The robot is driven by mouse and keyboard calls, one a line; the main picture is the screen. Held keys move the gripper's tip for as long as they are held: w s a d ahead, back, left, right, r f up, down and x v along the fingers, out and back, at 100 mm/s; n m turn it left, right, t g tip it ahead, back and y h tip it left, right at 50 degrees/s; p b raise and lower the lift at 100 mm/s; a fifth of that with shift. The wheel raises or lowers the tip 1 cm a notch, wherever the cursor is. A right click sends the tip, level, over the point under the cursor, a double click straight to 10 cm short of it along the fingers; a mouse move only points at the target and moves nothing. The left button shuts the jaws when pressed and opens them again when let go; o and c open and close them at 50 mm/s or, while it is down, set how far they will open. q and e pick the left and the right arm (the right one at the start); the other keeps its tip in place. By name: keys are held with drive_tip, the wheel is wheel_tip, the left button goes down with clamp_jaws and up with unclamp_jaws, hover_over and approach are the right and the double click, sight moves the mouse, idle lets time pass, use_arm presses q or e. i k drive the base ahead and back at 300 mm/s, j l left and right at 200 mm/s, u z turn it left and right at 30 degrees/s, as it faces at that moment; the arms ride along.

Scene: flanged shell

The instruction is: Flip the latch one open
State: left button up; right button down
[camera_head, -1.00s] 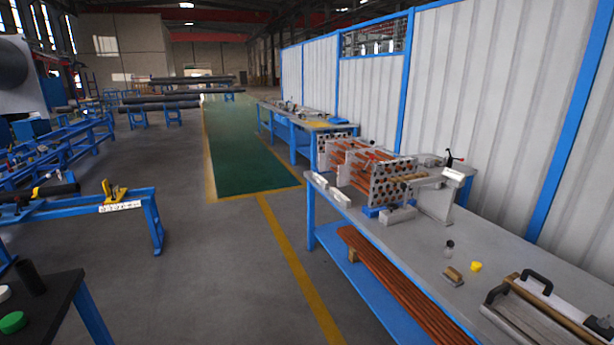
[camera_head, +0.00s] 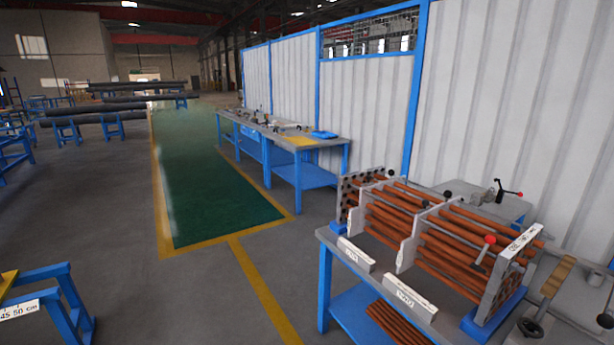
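A bundle of copper-coloured tubes held by upright perforated plates (camera_head: 410,238) stands on the near workbench at the right. A lever with a red knob (camera_head: 490,240) sticks up at the front of the tubes. A black lever clamp with a red tip (camera_head: 508,190) stands behind them, near the wall. Black knobs show at the top of the tube rack, one of them near its middle (camera_head: 447,194). I cannot tell which of these is latch one. Neither of my grippers is in view.
The near workbench (camera_head: 328,238) has white labelled blocks (camera_head: 356,254) along its front edge. More tubes lie on its lower shelf (camera_head: 352,310). A second blue bench (camera_head: 300,165) stands farther back along the white wall.

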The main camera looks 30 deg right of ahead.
sight(367, 178)
drive_tip(key=i+z, duration=0.2)
drive_tip(key=i, duration=0.25)
drive_tip(key=i+j+z, duration=0.25)
drive_tip(key=i, duration=0.25)
drive_tip(key=i+j+z, duration=0.2)
drive_tip(key=i, duration=0.25)
